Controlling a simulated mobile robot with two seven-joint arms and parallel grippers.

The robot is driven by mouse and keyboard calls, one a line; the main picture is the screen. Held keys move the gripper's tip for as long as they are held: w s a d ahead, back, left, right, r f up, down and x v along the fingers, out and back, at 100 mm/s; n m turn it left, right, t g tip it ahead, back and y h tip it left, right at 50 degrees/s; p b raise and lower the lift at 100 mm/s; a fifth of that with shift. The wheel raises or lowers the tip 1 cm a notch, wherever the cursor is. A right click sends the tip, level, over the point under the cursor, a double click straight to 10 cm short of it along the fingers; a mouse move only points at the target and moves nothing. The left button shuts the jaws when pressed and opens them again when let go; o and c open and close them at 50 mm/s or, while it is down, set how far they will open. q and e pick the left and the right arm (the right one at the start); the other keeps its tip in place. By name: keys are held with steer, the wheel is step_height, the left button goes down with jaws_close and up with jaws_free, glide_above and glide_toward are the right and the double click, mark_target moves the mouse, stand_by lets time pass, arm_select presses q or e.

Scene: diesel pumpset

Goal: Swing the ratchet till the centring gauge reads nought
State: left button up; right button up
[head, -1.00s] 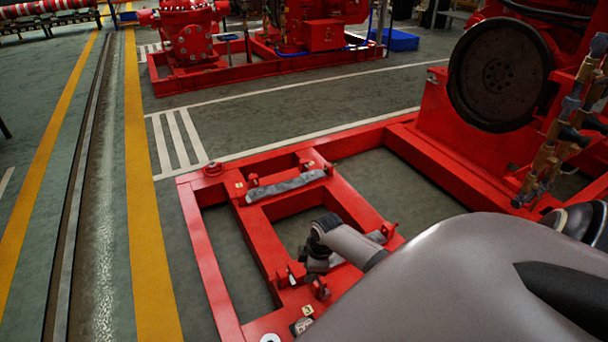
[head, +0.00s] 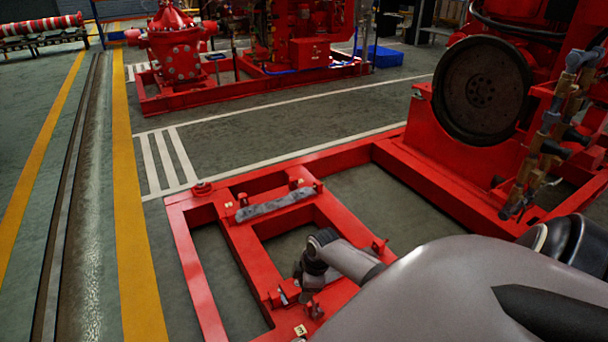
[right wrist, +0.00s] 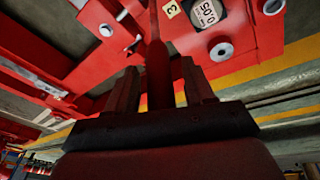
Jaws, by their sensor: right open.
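In the right wrist view, my right gripper (right wrist: 160,72) is open. A long red bar (right wrist: 157,60) runs between its two dark fingers; I cannot tell whether they touch it, nor surely that it is the ratchet's handle. Beyond the fingers, a round gauge-like face (right wrist: 207,13) marked 0.05 sits on the red frame, beside a small tag (right wrist: 172,9) marked 3. In the head view, my right wrist is low over the near side of the red base frame (head: 190,262), its fingers hidden. The tag (head: 300,330) shows there at the bottom edge. My left gripper is out of view.
The engine's dark flywheel disc (head: 482,90) stands at the right end of the frame. A grey strip (head: 275,205) lies on the frame's far crosspiece. Another red pumpset (head: 180,45) stands behind. The floor to the left, with its yellow line (head: 135,200), is clear.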

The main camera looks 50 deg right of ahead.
steer(key=p+v, duration=0.2)
steer(key=v, duration=0.2)
steer(key=shift+r, duration=0.3)
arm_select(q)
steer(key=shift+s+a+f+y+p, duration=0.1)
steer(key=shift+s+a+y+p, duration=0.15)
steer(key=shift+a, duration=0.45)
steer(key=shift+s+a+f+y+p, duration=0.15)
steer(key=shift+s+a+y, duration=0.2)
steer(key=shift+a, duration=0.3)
arm_select(e)
steer(key=shift+s+d+r, duration=0.1)
steer(key=shift+s+r, duration=0.15)
steer(key=shift+r, duration=0.45)
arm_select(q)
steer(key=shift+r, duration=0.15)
